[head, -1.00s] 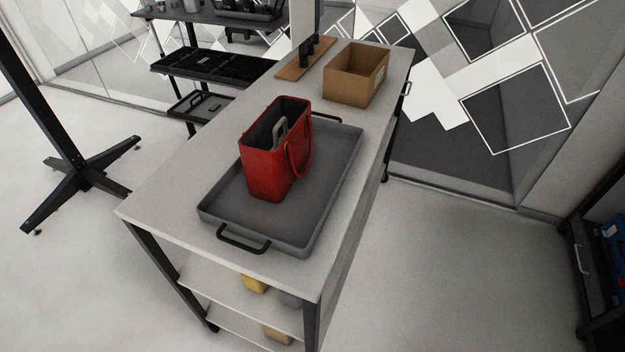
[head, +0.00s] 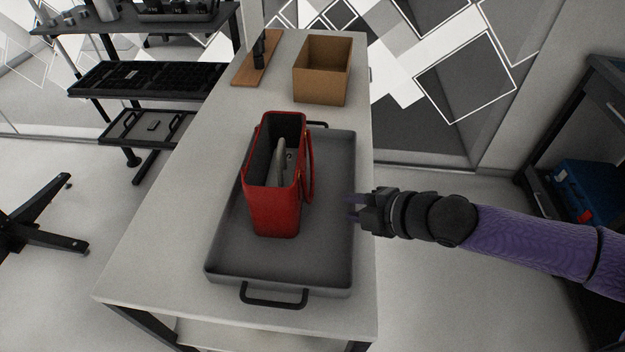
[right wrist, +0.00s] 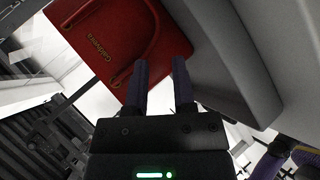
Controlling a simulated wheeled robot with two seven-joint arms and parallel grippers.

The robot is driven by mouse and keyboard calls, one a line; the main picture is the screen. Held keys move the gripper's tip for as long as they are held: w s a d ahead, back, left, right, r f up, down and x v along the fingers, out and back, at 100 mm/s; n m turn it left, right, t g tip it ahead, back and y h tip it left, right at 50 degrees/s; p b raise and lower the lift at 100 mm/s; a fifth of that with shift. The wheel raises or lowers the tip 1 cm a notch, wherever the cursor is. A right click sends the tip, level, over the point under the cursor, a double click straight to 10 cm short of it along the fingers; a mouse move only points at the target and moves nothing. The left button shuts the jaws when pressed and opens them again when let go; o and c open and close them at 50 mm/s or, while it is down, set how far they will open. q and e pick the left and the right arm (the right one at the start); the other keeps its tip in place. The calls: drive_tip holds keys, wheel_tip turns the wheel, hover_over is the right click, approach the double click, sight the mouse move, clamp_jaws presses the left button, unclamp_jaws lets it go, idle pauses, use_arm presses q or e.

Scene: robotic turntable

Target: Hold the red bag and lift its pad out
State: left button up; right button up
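The red bag (head: 276,205) stands upright and open-topped in the grey tray (head: 334,240). In the right wrist view the bag (right wrist: 95,45) shows gold lettering and a looped handle. Inside the bag, a light grey curved piece (head: 280,150), apparently the pad's handle, rises near the rim; the rest of the pad is mostly hidden. My right gripper (head: 351,207) is to the right of the bag, near the tray's right edge, apart from the bag. Its two fingers (right wrist: 160,75) are spread with nothing between them. My left gripper is not seen in the head view.
A cardboard box (head: 320,85) and a wooden board (head: 255,62) with dark items are at the table's far end. The table (head: 160,245) is clear left of the tray. A black shelf rack (head: 130,80) stands at left, and a blue case (head: 580,190) at right.

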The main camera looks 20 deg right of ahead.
drive_tip(key=shift+w+a+r, duration=0.15)
drive_tip(key=shift+w+a, duration=0.15)
drive_tip(key=shift+a, duration=0.1)
drive_tip(key=b+x, duration=0.3)
drive_tip(key=x, duration=0.4)
drive_tip(key=shift+w+a+f, duration=0.1)
drive_tip(key=shift+w+f, duration=0.05)
drive_tip(key=shift+f, duration=0.3)
drive_tip(key=shift+w+a+f+b, duration=0.15)
drive_tip(key=shift+w+a+b, duration=0.05)
drive_tip(key=shift+b, duration=0.1)
drive_tip(key=shift+w+a, duration=0.1)
drive_tip(key=shift+w, duration=0.05)
clamp_jaws()
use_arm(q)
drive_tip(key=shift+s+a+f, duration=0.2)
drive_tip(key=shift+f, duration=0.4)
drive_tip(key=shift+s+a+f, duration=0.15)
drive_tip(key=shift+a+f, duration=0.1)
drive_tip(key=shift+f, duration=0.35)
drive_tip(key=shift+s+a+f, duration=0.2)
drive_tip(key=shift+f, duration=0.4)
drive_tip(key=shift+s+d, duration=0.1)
